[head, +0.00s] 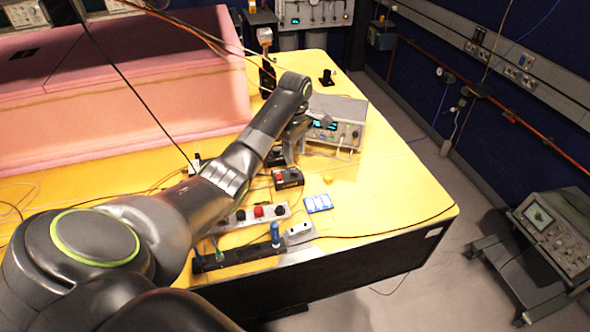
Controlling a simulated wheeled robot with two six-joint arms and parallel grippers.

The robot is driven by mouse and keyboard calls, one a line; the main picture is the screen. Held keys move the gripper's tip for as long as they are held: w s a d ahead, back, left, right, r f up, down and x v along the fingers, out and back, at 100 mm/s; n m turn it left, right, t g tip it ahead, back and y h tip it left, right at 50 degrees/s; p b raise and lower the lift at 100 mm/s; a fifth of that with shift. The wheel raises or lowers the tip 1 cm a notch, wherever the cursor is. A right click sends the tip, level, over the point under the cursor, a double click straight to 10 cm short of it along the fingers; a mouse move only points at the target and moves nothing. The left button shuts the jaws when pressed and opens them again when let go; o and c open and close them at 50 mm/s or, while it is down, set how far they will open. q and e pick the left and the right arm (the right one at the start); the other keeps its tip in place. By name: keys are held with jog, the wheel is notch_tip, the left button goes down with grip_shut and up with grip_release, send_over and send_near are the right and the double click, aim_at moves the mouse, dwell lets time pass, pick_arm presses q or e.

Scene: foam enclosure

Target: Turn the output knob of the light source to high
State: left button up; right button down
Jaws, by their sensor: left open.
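A grey box-shaped instrument (347,108) with a lit display and small knobs on its front stands on the yellow table; it appears to be the light source. My left arm reaches across from the left, and its gripper (322,121) is open at the left part of the instrument's front, covering some of the panel. I cannot tell whether the fingers touch it. Small knobs (354,133) show at the right of the front, but their labels and settings are too small to read. My right gripper is out of view.
The yellow table (400,190) is clear to the right. A small box with a red button (288,178), a blue-and-white item (317,203), a power strip (240,254) and cables lie in front. A pink foam enclosure (120,100) stands behind my arm.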

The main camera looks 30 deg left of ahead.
aim_at(295, 171)
pick_arm(q)
notch_tip(295, 171, down, 6)
jog(key=shift+r+p, duration=0.15)
jog(key=shift+p, duration=0.2)
jog(key=shift+f, duration=0.5)
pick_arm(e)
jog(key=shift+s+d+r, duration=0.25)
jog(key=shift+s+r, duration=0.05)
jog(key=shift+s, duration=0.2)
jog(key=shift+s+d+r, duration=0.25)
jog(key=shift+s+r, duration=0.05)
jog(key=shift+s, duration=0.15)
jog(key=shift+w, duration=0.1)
pick_arm(q)
grip_shut()
